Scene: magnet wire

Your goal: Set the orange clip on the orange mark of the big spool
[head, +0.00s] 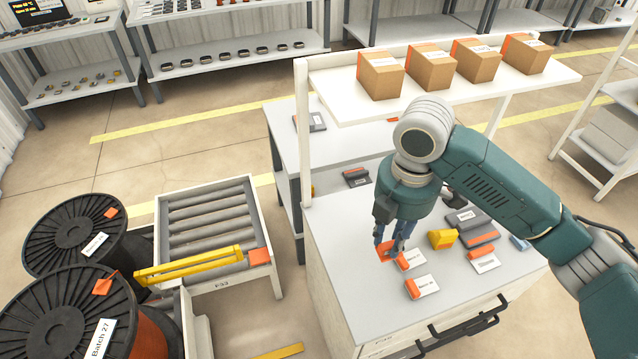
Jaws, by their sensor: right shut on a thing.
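My right gripper (389,246) points down over the white table and is shut on an orange clip (384,254), at or just above the tabletop. Its fingers hide part of the clip. Two large black spools stand at the far left. The nearer spool (40,318) carries a white "Batch 27" label and an orange mark (103,286) on its top face. The farther spool (62,236) also has an orange mark (111,212) near its rim. My left gripper is not in view.
The white table (345,280) holds white cards with orange ends (425,286), a yellow block (442,239) and grey blocks (468,218). A shelf with cardboard boxes (430,67) stands behind. A roller stand (205,225) and a yellow bar (190,265) lie between table and spools.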

